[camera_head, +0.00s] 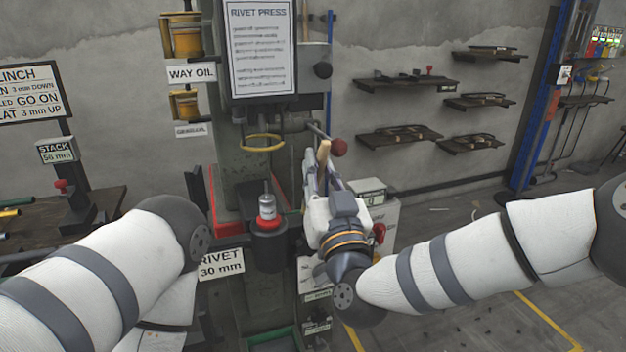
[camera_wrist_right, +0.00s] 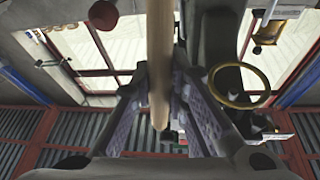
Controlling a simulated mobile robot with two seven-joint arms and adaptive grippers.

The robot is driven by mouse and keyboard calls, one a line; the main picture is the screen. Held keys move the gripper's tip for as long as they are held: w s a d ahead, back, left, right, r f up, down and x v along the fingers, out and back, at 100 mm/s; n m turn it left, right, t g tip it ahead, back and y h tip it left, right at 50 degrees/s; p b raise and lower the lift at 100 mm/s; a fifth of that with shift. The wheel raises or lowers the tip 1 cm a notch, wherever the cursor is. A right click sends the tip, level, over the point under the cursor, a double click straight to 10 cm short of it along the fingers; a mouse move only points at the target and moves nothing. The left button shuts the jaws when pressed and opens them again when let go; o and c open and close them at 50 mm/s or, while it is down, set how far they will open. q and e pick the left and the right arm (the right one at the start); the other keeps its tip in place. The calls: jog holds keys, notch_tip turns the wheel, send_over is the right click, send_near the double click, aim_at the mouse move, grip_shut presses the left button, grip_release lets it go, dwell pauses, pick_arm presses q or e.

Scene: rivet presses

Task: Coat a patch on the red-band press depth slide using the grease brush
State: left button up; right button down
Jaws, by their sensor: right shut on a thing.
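My right gripper (camera_head: 318,165) is in front of the press, to the right of its column. It is shut on a pale wooden handle (camera_head: 325,151), which I take to be the grease brush. In the right wrist view the handle (camera_wrist_right: 160,55) runs between the two fingers (camera_wrist_right: 162,95); its bristles cannot be made out. The rivet press (camera_head: 238,150) stands upright, with a brass ring (camera_head: 262,142) and a red-banded cylinder (camera_head: 267,222) below it. I cannot tell which part is the depth slide or see a grease patch. My left arm enters at left; its gripper is hidden.
WAY OIL (camera_head: 183,36) and lower brass pots (camera_head: 184,104) hang left of the press sign (camera_head: 262,50). A dark bench (camera_head: 60,225) stands at left. Wall shelves (camera_head: 405,82) are at right, over open floor.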

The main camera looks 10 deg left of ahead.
notch_tip(320, 180, up, 2)
jog(key=shift+r+p, duration=0.2)
jog(key=shift+p, duration=0.15)
jog(key=shift+f, duration=0.1)
jog(key=shift+d+f, duration=0.1)
jog(key=shift+f, duration=0.05)
jog(key=s+d+f+m+t+h, duration=0.15)
jog(key=s+d+f+h, duration=0.3)
jog(key=d+f, duration=0.9)
jog(key=s+d+m+h, duration=0.2)
jog(key=s+d, duration=0.3)
jog(key=d, duration=0.2)
jog(key=s+d+f+m+h, duration=0.1)
jog(key=s+d+h, duration=0.2)
jog(key=s+d, duration=0.3)
jog(key=d+t, duration=0.1)
jog(key=d, duration=0.1)
jog(key=shift+d+f+m, duration=0.15)
jog(key=shift+d+m, duration=0.15)
jog(key=shift+m, duration=0.05)
